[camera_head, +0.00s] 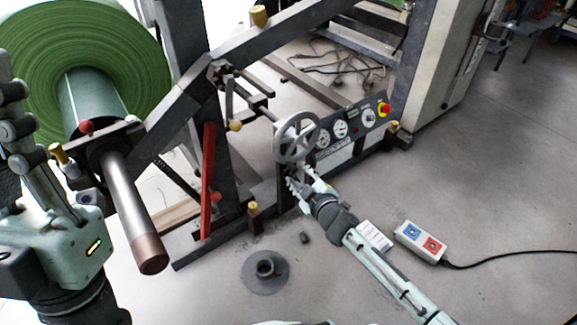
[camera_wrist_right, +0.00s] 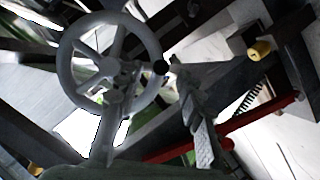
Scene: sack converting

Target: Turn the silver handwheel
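The silver handwheel (camera_head: 297,138) is a spoked grey ring on a shaft, at the left end of a control panel. It also shows large in the right wrist view (camera_wrist_right: 108,67), with a small black knob at its rim. My right gripper (camera_head: 298,180) is just below the wheel. In the wrist view its two fingers are spread apart, one overlapping the wheel's lower part and one to the right of the rim. Whether a finger touches the wheel I cannot tell. My left gripper (camera_head: 25,135) is at the left edge, partly cut off; its opening is unclear.
A dark control panel (camera_head: 345,133) with gauges and a red button adjoins the wheel. A green roll (camera_head: 135,50) on a metal shaft (camera_head: 128,195) and a red lever (camera_head: 207,180) stand left. A flanged disc (camera_head: 265,272) and a cabled button box (camera_head: 420,242) lie on the open floor.

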